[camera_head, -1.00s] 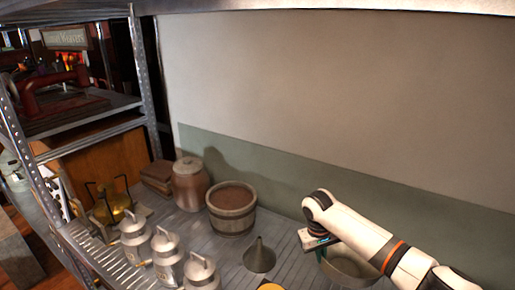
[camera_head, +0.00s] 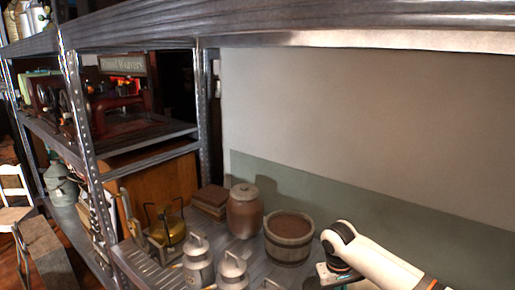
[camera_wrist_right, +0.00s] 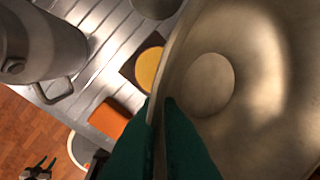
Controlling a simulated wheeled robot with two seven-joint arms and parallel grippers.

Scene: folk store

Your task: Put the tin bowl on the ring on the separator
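The tin bowl (camera_wrist_right: 265,95) fills the right of the right wrist view. My right gripper (camera_wrist_right: 160,125), with dark green fingers, is shut on its near rim, one finger on each side of the wall. In the head view my right arm comes in at the lower right, and its gripper and the bowl are mostly cut off or hidden at the bottom edge. My left gripper is not in view.
On the metal shelf stand milk cans (camera_head: 232,270), a wooden bucket (camera_head: 289,240), a brown jar (camera_head: 244,212) and a brass pot (camera_head: 167,232). A shelf post (camera_head: 85,140) rises at left. A white chair (camera_head: 14,190) stands on the floor beyond.

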